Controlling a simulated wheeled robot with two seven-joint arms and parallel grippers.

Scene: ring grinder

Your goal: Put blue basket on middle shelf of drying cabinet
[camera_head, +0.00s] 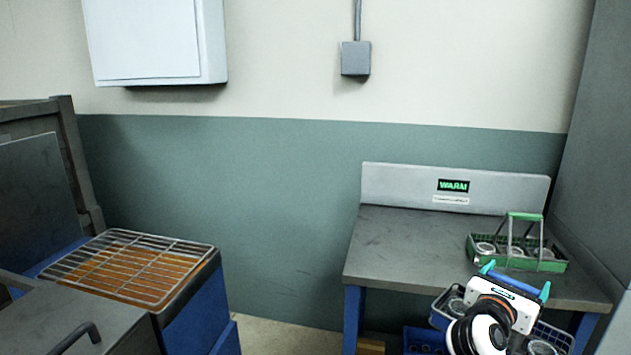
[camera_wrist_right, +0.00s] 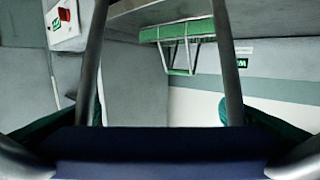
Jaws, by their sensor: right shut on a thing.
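My right gripper (camera_head: 516,280) is at the lower right of the head view, in front of the bench with the WARM sign, and is shut on the handle of the blue basket (camera_head: 558,335). The basket shows on both sides of the gripper, with metal rings inside; my wrist hides its middle. In the right wrist view, the basket's dark blue handle bar (camera_wrist_right: 160,140) crosses the bottom between the fingers, with grey rods rising from it. I cannot make out a drying cabinet with a middle shelf. My left gripper is out of view.
A green basket (camera_head: 520,263) with rings stands on the right of the grey bench (camera_head: 410,240); it also shows in the wrist view (camera_wrist_right: 180,32). A tall grey panel (camera_head: 600,150) rises at the right. A wire rack (camera_head: 130,265) lies at the left. The bench's left half is clear.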

